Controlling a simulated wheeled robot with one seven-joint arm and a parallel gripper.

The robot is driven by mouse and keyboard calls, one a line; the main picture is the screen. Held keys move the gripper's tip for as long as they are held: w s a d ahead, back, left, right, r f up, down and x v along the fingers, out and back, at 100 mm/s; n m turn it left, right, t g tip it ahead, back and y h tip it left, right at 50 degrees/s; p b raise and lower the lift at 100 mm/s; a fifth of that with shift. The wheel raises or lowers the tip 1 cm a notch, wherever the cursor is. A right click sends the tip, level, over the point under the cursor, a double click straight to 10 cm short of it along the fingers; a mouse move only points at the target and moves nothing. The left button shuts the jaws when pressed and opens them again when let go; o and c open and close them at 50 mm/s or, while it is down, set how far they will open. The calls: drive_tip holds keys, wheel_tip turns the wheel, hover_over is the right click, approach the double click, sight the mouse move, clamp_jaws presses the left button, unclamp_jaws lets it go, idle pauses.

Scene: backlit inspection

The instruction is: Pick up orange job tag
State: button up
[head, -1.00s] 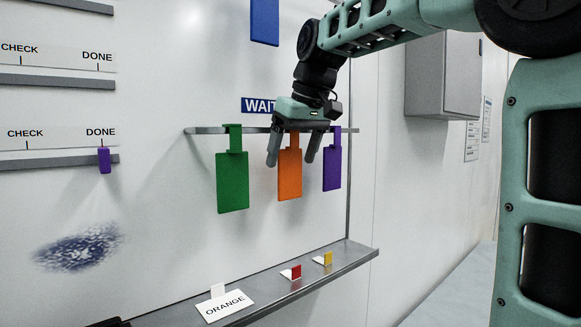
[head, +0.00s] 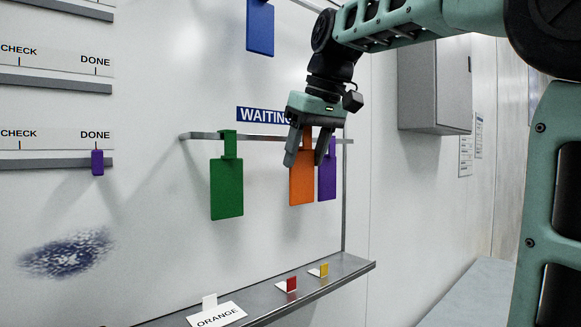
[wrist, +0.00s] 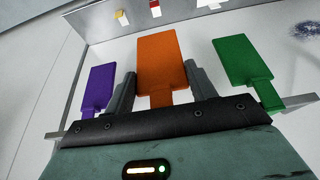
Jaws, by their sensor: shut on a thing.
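The orange job tag (head: 301,182) hangs upright in my gripper, its plate below the fingers. My gripper (head: 305,158) is shut on its upper part, with one finger on each side. In the wrist view the orange tag (wrist: 160,62) lies between the two fingers (wrist: 160,92). The tag stands in front of the rail (head: 265,138) and partly overlaps the purple tag (head: 327,178) in the head view. Its top end is hidden by my gripper, so I cannot see whether it is fully clear of the rail.
A green tag (head: 227,188) hangs on the rail to the left, with the purple tag close on the right. A blue tag (head: 260,27) hangs above. A shelf (head: 345,271) below carries an ORANGE card (head: 217,316), a red piece (head: 291,284) and a yellow piece (head: 324,269).

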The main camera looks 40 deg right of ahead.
drive_tip(key=s+b, duration=1.2)
drive_tip(key=s, duration=0.1)
drive_tip(key=shift+d, duration=0.2)
